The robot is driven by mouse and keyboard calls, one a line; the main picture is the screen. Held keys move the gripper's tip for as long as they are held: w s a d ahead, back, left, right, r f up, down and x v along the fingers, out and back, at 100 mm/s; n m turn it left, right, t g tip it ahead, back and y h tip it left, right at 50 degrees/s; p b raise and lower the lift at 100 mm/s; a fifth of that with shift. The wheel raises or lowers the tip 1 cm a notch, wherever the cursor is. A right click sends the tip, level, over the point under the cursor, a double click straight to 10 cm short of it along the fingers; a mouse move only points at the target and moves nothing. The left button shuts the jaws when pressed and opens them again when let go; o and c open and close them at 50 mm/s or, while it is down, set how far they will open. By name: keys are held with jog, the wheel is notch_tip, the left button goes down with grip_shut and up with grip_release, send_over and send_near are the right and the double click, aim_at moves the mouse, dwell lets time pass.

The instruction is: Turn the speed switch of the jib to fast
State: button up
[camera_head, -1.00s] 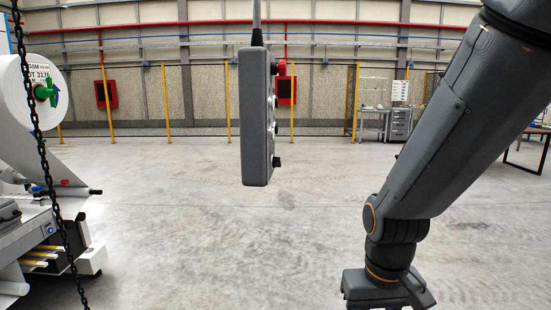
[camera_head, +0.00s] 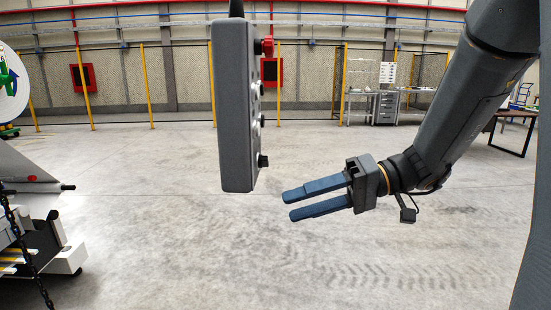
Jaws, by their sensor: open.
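The jib's grey control pendant (camera_head: 233,110) hangs upright from a cable at the centre left of the head view. I see mostly its side. Its button face points right and is strongly foreshortened. A red knob (camera_head: 268,46) sticks out near the top, and a black knob (camera_head: 263,161) near the bottom, with several smaller controls between. I cannot read labels, so which one is the speed switch and its setting cannot be told. My gripper (camera_head: 286,205) is open and empty, with its blue fingers pointing left. In the picture it is just right of and below the pendant, apart from it.
A black chain (camera_head: 25,255) hangs at the left, before a white machine with a large roll (camera_head: 10,85). Open concrete floor (camera_head: 180,250) lies around the pendant. Yellow posts, a fence and a workbench (camera_head: 370,105) stand far back.

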aim_at(264, 161)
jog(key=w+d+r+n+t+y, duration=0.2)
jog(key=w+d+r+t+y, duration=0.15)
jog(key=r, duration=0.35)
jog(key=p+x, duration=0.2)
jog(key=x, duration=0.6)
jog(key=shift+w+a+g, duration=0.25)
jog(key=shift+a+g, duration=0.05)
jog(key=shift+g, duration=0.15)
jog(key=c, duration=1.1)
jog(key=shift+o, duration=0.2)
